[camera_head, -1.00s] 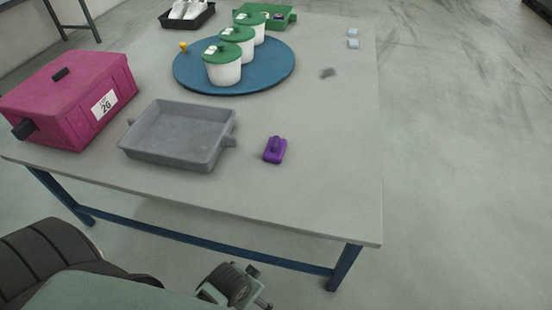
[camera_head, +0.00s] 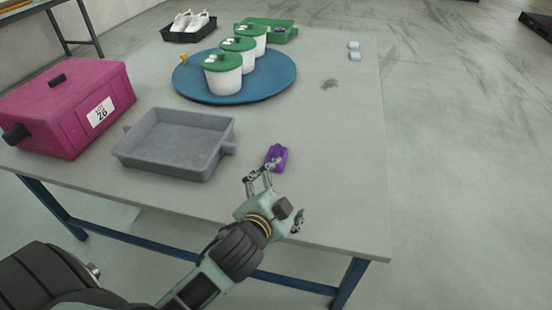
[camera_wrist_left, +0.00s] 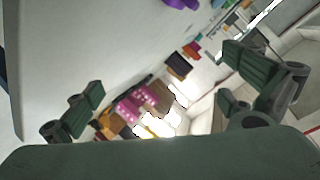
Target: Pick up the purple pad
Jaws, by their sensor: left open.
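The purple pad (camera_head: 281,155), a small block with a raised knob, lies on the grey table (camera_head: 330,190) near its front edge, right of the grey tray. My left gripper (camera_head: 277,196) reaches in from the front, open and empty, with its fingers spread. One finger overlaps the pad's lower left side in the picture; I cannot tell whether it touches. In the left wrist view a purple piece (camera_wrist_left: 182,3), likely the pad, is cut off by the top edge, beyond the open fingers (camera_wrist_left: 168,98). My right gripper is not in view.
A grey tray (camera_head: 140,163) is left of the pad, and a magenta box (camera_head: 62,105) farther left. White pots with green lids (camera_head: 223,75) stand on a blue round mat (camera_head: 275,88). Green (camera_head: 284,37) and black (camera_head: 175,35) trays are at the back. The table right of the pad is clear.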

